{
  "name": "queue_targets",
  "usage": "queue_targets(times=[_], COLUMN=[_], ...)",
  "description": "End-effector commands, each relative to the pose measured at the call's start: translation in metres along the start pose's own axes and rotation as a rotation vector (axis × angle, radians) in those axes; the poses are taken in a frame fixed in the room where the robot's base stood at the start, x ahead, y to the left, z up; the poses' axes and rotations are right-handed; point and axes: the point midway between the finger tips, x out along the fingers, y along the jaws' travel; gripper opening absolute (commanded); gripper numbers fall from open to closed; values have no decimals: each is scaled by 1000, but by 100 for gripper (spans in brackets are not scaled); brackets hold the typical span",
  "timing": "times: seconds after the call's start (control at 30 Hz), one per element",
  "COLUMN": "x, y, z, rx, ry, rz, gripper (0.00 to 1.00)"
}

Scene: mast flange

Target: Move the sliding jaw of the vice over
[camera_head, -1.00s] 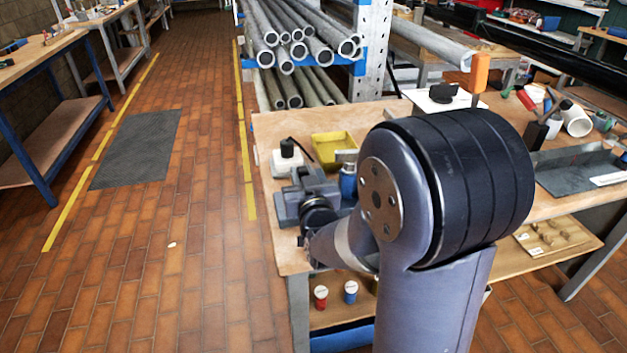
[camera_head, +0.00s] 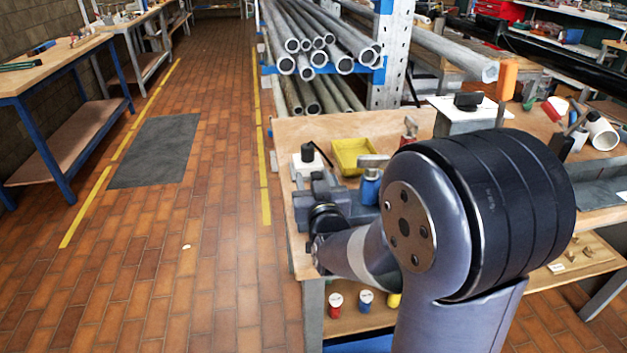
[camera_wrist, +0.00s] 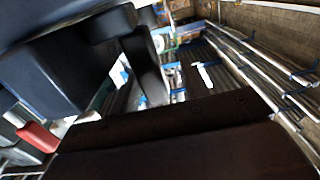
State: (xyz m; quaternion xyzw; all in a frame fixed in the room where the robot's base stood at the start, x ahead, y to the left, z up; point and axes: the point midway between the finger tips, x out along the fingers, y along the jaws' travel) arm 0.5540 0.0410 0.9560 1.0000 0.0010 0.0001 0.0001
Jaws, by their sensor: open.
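The vice (camera_head: 322,187) is a blue-grey block at the left front corner of the workbench in the head view. My wrist reaches its near side and covers part of it; my gripper is hidden there. In the wrist view a large dark blue body, probably the vice (camera_wrist: 45,65), fills the upper left, very close. Dark parts of my gripper (camera_wrist: 150,85) show in the middle and along the bottom, with open space between them. I see nothing held. The sliding jaw cannot be made out clearly, and I cannot tell whether my gripper touches it.
A pipe rack (camera_head: 392,60) is behind. The brick floor to the left, with a grey mat (camera_head: 155,150), is clear.

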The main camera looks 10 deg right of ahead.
Motion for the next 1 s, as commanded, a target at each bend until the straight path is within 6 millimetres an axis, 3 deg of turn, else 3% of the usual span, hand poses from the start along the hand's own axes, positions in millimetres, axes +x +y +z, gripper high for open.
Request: queue_targets(times=[0.17, 0.7, 1.0], x=[-10, -96, -108], y=[0, -1, -1], z=[0, 0, 0], rx=[0, 0, 0], ry=[0, 1, 0], rz=[0, -3, -2], gripper=[44, 44, 44])
